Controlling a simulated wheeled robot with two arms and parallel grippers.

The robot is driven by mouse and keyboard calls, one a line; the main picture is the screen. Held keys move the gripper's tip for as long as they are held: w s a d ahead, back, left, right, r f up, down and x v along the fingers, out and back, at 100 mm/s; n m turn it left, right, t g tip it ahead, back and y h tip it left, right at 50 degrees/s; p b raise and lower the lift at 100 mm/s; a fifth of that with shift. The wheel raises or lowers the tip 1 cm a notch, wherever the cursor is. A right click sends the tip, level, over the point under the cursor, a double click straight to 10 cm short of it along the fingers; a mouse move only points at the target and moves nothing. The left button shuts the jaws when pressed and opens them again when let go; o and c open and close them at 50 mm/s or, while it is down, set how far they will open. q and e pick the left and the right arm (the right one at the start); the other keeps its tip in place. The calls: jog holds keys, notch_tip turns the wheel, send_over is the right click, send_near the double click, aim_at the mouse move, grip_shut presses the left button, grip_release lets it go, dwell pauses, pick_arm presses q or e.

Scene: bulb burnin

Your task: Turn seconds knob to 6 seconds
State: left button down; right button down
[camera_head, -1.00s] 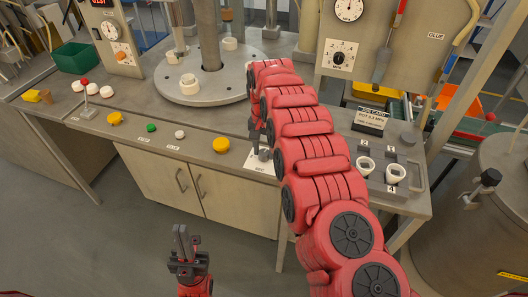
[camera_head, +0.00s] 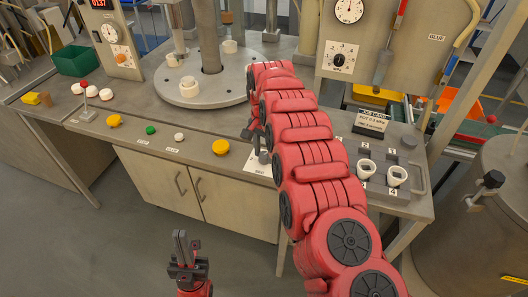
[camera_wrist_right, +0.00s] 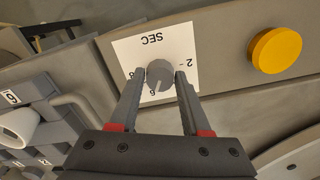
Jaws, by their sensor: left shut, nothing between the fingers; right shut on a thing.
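The seconds knob is a small grey dial (camera_wrist_right: 161,75) on a white plate marked SEC (camera_wrist_right: 140,48), seen upside down in the right wrist view. A light pointer line on it runs toward the picture's bottom, near a numeral that looks like a 6. My right gripper (camera_wrist_right: 163,82) is shut on the knob, one finger at each side. In the head view the red right arm reaches down to the plate (camera_head: 258,168), and the knob is mostly hidden there. My left gripper (camera_head: 182,240) is shut and empty, held out in front of the bench, over the floor.
A yellow button (camera_wrist_right: 276,50) lies beside the SEC plate; it also shows in the head view (camera_head: 220,147). A socket block with white cups (camera_head: 396,176) and a job card (camera_head: 371,122) stand to the right. A round metal turntable (camera_head: 190,96) is behind.

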jog(key=shift+c, duration=1.9)
grip_release()
notch_tip(320, 180, up, 8)
jog(key=shift+w+r+b, duration=0.1)
jog(key=shift+b, duration=0.35)
notch_tip(320, 180, up, 8)
jog(key=p, duration=0.7)
send_over(264, 154)
jog(key=shift+r+p, duration=0.5)
jog(key=shift+r, duration=0.1)
jog(key=shift+s, duration=0.2)
